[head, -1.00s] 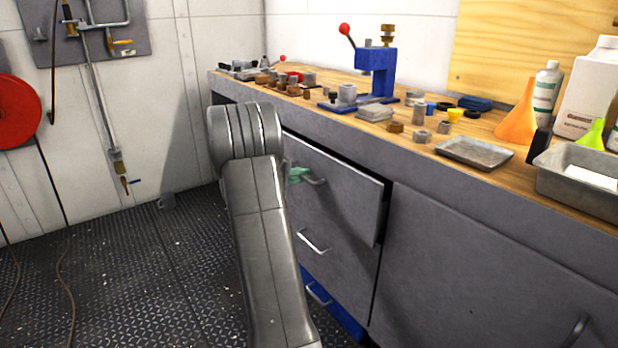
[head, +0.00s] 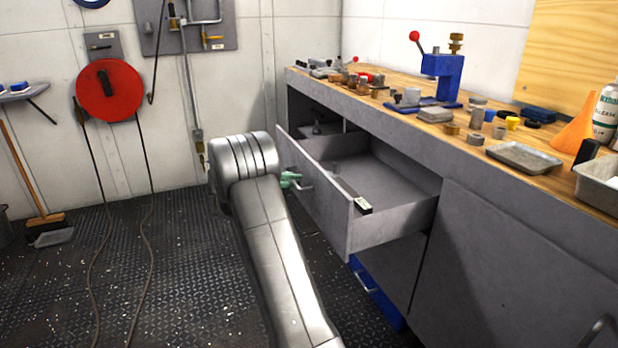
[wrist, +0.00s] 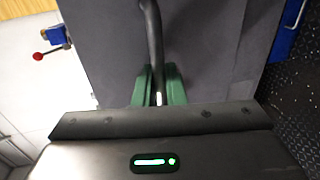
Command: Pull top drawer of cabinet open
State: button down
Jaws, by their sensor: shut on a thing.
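The grey cabinet (head: 520,265) stands under a wooden worktop. Its top drawer (head: 318,205) is pulled well out, and its inside shows. A dark flat tool with a pale label (head: 362,205) lies in the drawer near the front. My gripper (head: 291,180) has green fingers at the drawer front, partly hidden behind my arm. In the wrist view my gripper (wrist: 158,88) is shut on the curved metal drawer handle (wrist: 152,35), with a green finger on each side of it. The drawer front (wrist: 205,50) fills most of that view.
A blue drawer (head: 375,292) shows low in the cabinet, below the open one. The worktop (head: 400,92) carries a blue press (head: 443,75), small metal parts and a shallow tray (head: 524,157). The dark deck floor left of my arm is mostly clear, with cables hanging onto it.

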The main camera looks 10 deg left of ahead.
jog(key=shift+f+v, duration=0.2)
jog(key=shift+v, duration=0.8)
jog(key=c, duration=1.6)
grip_release()
jog(key=p+v, duration=0.3)
jog(key=v, duration=1)
jog(key=shift+s+a+p, duration=0.2)
jog(key=shift+a+p, duration=0.2)
jog(key=b+x, duration=0.3)
jog(key=x, duration=1.1)
jog(key=shift+d+r+b, duration=0.1)
jog(key=shift+b, duration=0.25)
